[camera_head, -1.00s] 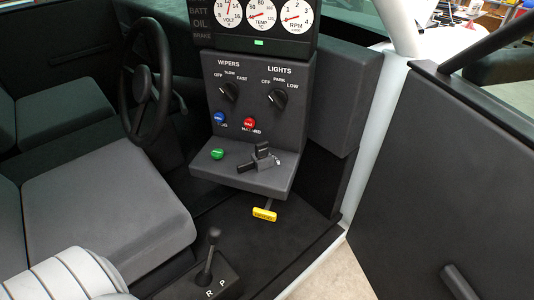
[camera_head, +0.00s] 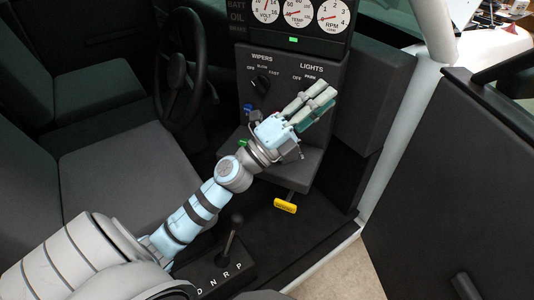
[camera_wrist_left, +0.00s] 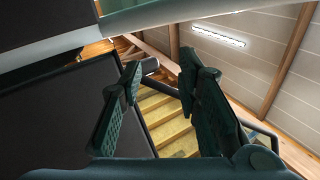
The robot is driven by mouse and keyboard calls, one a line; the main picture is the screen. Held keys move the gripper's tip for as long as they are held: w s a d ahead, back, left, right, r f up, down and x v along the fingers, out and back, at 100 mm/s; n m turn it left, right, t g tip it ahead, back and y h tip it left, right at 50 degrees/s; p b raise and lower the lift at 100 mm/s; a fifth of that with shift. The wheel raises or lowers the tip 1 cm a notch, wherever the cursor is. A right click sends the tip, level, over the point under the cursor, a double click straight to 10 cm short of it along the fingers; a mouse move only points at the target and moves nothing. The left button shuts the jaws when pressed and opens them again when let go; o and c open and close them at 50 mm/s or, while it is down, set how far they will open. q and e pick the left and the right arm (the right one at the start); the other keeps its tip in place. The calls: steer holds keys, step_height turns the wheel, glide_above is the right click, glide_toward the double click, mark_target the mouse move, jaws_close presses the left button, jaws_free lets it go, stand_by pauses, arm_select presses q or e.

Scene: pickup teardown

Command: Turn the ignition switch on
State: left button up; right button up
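The ignition switch is mostly hidden behind my left wrist in the head view, on the dark grey ledge (camera_head: 310,165) of the control panel. My left gripper (camera_head: 322,94) is in front of the upper right of the panel, above the ledge, pointing up and right. In the left wrist view its two dark fingers (camera_wrist_left: 158,68) stand apart with nothing between them, so it is open and empty. The switch does not show in the left wrist view. My right gripper is in neither view.
The wipers knob (camera_head: 261,84) shows left of my gripper; the lights knob is covered. The steering wheel (camera_head: 180,70) is left of the panel. A yellow handle (camera_head: 285,205) hangs below the ledge. A gear lever (camera_head: 233,232) stands near my left arm. The open door (camera_head: 450,190) is at right.

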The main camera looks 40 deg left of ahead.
arm_select(q)
steer(key=d+f+m+g+h, duration=0.45)
steer(key=m+g, duration=0.75)
steer(key=m, duration=0.5)
steer(key=w+a+f+m+g+y, duration=0.1)
steer(key=a+f+m+g+y, duration=0.1)
steer(key=a+f+g+y, duration=0.25)
steer(key=s+a+f+n+g+y, duration=0.15)
steer(key=a+y, duration=0.25)
steer(key=a, duration=0.5)
steer(key=s+a+f+y, duration=0.1)
steer(key=s+a+y, duration=0.2)
steer(key=a, duration=0.5)
steer(key=b+x, duration=0.1)
steer(key=x, duration=0.5)
steer(key=b+x, duration=0.1)
steer(key=x, duration=0.6)
steer(key=shift+w+d+r+b, duration=0.1)
steer(key=shift+d+b, duration=0.15)
steer(key=shift+b, duration=0.1)
steer(key=shift+d+f, duration=0.1)
steer(key=shift+f, duration=0.15)
steer(key=shift+c, duration=0.6)
